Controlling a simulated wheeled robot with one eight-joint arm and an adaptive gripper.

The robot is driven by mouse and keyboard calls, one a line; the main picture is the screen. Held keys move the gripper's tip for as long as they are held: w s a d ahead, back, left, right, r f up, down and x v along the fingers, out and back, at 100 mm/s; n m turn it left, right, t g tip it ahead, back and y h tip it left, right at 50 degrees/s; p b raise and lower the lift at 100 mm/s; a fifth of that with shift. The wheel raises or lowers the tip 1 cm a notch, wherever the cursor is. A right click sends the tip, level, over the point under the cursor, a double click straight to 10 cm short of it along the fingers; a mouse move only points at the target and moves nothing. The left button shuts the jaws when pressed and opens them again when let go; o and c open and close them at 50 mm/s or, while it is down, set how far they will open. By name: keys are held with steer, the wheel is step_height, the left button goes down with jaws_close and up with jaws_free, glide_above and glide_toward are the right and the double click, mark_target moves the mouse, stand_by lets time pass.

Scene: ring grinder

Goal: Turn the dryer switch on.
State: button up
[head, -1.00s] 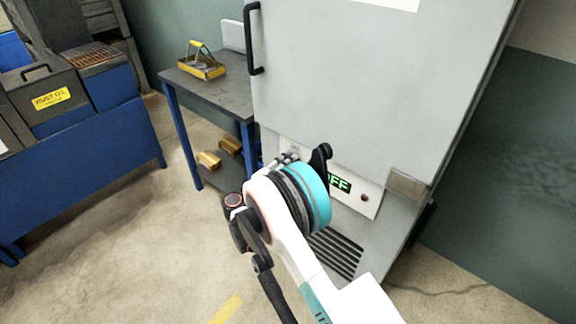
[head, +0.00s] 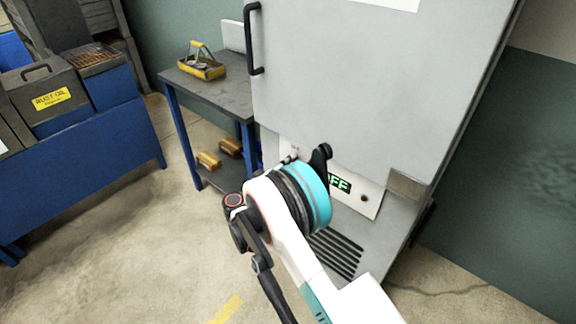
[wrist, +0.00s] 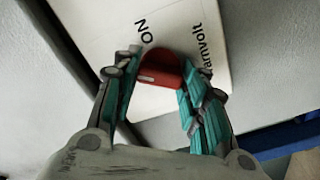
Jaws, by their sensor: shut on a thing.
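The dryer (head: 375,80) is a large grey cabinet with a white control panel (head: 367,199) low on its front. The panel display (head: 341,184) glows green and its visible letters read "FF"; my arm covers its left part. In the wrist view the red switch knob (wrist: 160,72) sits on the white panel (wrist: 105,25), next to the printed "ON". My gripper (wrist: 158,80) has its teal-padded fingers on either side of the knob, shut on it. In the head view the knob is hidden behind my wrist, and the fingers barely show.
A small table (head: 225,97) with a yellow caddy (head: 203,66) stands left of the dryer. The dryer door has a black handle (head: 252,38). A blue bench (head: 85,150) with a rust-oil bin (head: 50,95) is at far left. The floor between is clear.

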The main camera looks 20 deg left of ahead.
steer(key=m, duration=1)
steer(key=shift+m, duration=0.6)
steer(key=o, duration=1.1)
steer(key=shift+c, duration=0.2)
steer(key=v, duration=1.2)
steer(key=shift+f, duration=0.1)
